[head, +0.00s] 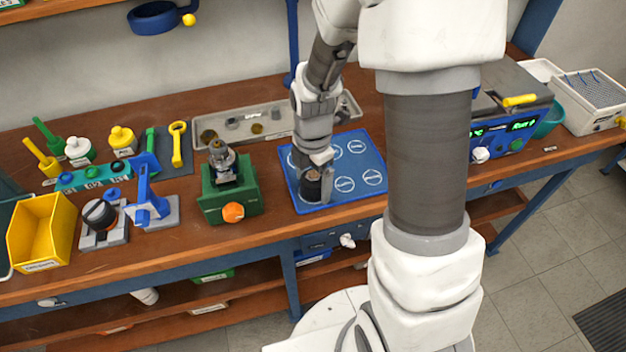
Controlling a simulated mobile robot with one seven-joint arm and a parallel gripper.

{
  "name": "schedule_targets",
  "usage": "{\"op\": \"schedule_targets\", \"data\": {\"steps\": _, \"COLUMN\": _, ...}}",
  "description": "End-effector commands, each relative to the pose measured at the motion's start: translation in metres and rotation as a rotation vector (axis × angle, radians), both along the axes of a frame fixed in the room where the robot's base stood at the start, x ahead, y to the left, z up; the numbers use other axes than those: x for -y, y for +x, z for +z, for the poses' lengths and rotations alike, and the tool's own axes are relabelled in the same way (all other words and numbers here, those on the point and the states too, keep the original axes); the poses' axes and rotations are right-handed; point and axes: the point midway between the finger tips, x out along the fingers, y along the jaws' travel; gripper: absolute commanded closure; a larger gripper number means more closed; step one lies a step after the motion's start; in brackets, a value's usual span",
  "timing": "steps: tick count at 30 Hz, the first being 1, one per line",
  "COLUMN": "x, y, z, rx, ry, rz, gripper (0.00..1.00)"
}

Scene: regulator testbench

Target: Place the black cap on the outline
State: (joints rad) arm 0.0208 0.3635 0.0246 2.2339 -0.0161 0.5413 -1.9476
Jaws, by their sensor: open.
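The blue mat (332,143) with several white round outlines lies on the bench. My gripper (319,194) points down over the mat's front left part. Its jaws are open around a small dark round piece (313,186), which looks like the black cap. The piece seems to stand on the mat. The fingers partly hide it, so I cannot tell whether they touch it or whether an outline lies under it. Outlines in the mat's middle and right show bare.
A green vise (231,192) holding a metal regulator stands left of the mat. A grey tray (212,115) with small parts lies behind. A yellow bin (40,235) is far left. A testbench box (512,110) with a green display is right.

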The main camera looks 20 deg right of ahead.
Motion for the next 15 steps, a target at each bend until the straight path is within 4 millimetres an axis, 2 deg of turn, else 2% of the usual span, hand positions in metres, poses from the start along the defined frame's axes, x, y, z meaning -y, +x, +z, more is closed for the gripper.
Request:
{"op": "schedule_targets", "data": {"steps": 5, "x": 0.001, "y": -0.002, "z": 0.003, "rx": -0.005, "ry": -0.001, "rz": 0.0, "gripper": 0.03}}
{"op": "schedule_targets", "data": {"steps": 8, "x": 0.001, "y": -0.001, "z": 0.012, "rx": -0.001, "ry": 0.0, "rz": 0.0, "gripper": 0.03}}
{"op": "schedule_targets", "data": {"steps": 15, "x": 0.001, "y": 0.0, "z": 0.063, "rx": 0.004, "ry": -0.001, "rz": -0.001, "gripper": 0.03}}
